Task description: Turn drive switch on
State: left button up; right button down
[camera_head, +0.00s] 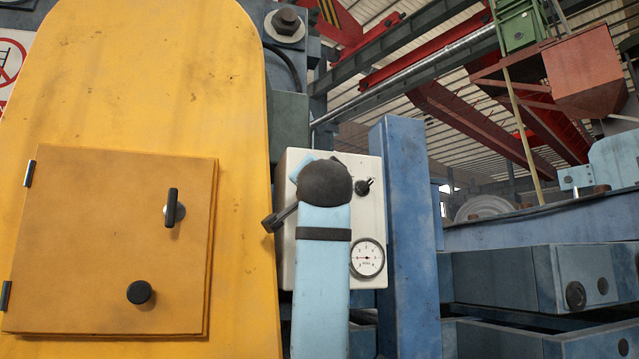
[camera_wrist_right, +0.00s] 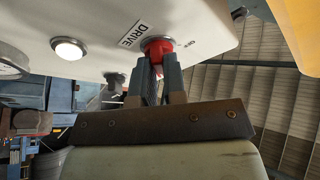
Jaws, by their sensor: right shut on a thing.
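The drive switch (camera_wrist_right: 158,46) is a red knob on the face of a white control box, with a DRIVE label beside it and OFF lettering on its other side, in the right wrist view. My right gripper (camera_wrist_right: 161,66) is shut on the red knob, its two dark fingers on either side of it. In the head view, the white control box (camera_head: 290,170) stands right of the yellow housing. My light blue arm hides much of its face, including the drive switch and the right gripper's fingertips. My left gripper is in neither view.
A lamp (camera_wrist_right: 69,48) sits on the box near the switch. A round gauge (camera_head: 367,258) and a black knob (camera_head: 362,187) are right of my arm. A yellow housing (camera_head: 130,100) with a hatch is on the left; a blue post (camera_head: 405,230) stands close right.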

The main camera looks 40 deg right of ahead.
jog(key=shift+s+r+m+g, duration=0.1)
jog(key=shift+r+m+g, duration=0.3)
jog(key=shift+m, duration=0.7)
jog(key=c, duration=1.2)
grip_release()
jog(key=shift+f, duration=0.1)
jog(key=shift+w+d+f, duration=0.1)
jog(key=shift+w+f, duration=0.05)
jog(key=shift+w, duration=0.05)
jog(key=b+v, duration=0.3)
jog(key=v, duration=1.1)
jog(key=shift+w+b, duration=0.15)
jog(key=shift+b, duration=0.15)
jog(key=shift+f, duration=0.1)
